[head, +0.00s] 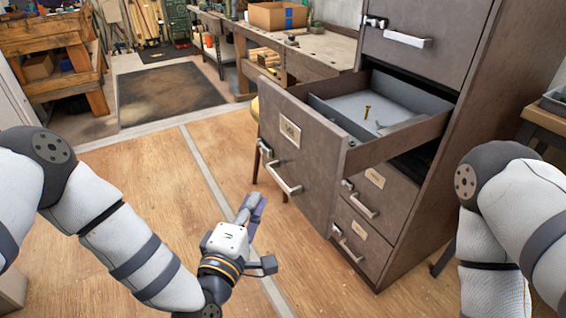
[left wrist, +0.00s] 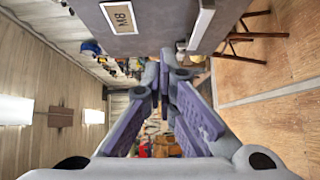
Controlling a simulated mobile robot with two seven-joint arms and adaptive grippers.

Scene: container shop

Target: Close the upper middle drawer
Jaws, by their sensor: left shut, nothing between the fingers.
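The upper middle drawer (head: 300,155) of the brown cabinet (head: 462,130) stands pulled far out. Its front carries a label and a metal handle (head: 284,178). A brass screw (head: 367,112) and a grey piece lie inside. My left gripper (head: 252,205) is shut and empty, in front of and to the left of the drawer front, apart from it. In the left wrist view the gripper's fingers (left wrist: 165,75) meet at the tips, and the drawer front (left wrist: 145,25) with its M8 label shows above them. My right gripper is out of view; only my right arm shows.
The drawer above (head: 420,55) and the lower drawers (head: 365,190) are shut. A workbench (head: 300,50) with a cardboard box (head: 278,15) stands behind. A stool leg shows beneath the open drawer. The wooden floor (head: 180,200) left of the drawer is clear.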

